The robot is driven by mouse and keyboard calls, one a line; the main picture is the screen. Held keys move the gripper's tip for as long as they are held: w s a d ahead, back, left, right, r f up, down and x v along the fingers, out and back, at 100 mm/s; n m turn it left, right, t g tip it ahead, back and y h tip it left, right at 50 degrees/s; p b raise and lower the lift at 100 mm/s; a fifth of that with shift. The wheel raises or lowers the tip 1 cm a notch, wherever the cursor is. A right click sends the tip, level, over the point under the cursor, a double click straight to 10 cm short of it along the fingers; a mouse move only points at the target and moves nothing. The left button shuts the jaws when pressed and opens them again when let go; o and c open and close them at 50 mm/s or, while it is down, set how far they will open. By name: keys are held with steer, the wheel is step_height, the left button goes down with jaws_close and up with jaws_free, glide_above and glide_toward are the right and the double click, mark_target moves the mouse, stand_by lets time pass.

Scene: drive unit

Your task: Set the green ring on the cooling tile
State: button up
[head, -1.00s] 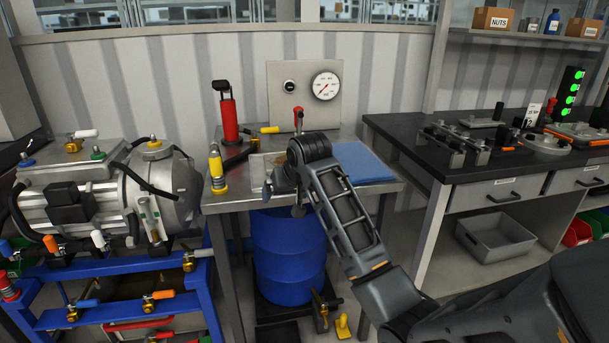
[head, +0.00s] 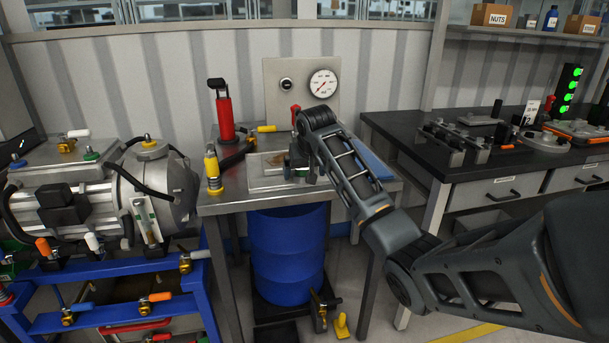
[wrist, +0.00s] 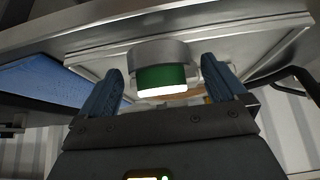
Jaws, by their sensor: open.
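In the wrist view, a short green band (wrist: 161,77), which looks like the green ring, sits against a grey metal cylinder (wrist: 158,53) with a bright white face below it. My gripper (wrist: 168,88) is open, with one blue finger on each side of the green band; I cannot tell whether they touch it. In the head view my gripper (head: 300,172) is low over the metal plate on the bench, mostly hidden by my wrist. A flat blue slab (wrist: 55,88) lies on the left in the wrist view; I cannot tell whether it is the cooling tile.
The metal plate (head: 262,181) lies on a small steel bench. A red pump (head: 224,112) and a yellow-capped bottle (head: 213,170) stand on its left side. A gauge panel (head: 302,88) rises behind. A blue drum (head: 287,255) is below. A dark workbench (head: 455,172) stands to the right.

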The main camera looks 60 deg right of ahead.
steer(key=shift+w+d+f, duration=0.2)
steer(key=shift+f, duration=0.3)
steer(key=shift+r, duration=0.1)
steer(key=c, duration=1.6)
